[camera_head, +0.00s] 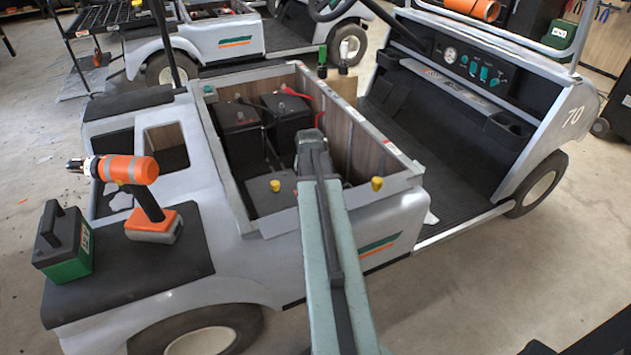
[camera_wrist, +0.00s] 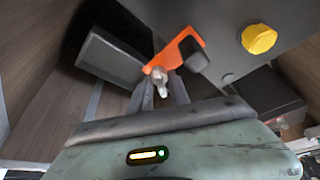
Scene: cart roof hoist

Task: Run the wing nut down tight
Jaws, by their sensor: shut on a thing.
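In the wrist view my gripper (camera_wrist: 161,92) reaches away from the camera, and its two fingers are closed on a small pale metal piece, which looks like the wing nut (camera_wrist: 161,82). The nut sits at the near end of an orange strap or bracket (camera_wrist: 187,45) with a dark block on it. The fingers hide part of the nut, and its thread and seating cannot be seen. In the head view my arm covers the fingers and the nut over the open battery bay (camera_head: 225,165).
Black batteries (camera_head: 238,122) with red and black cables stand in the bay, between wood-faced walls. Yellow knobs (camera_head: 377,183) sit along the bay's near side; one knob (camera_wrist: 259,39) shows close by in the wrist view. A drill (camera_head: 130,170) and a green-black box (camera_head: 64,243) rest on the rear deck.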

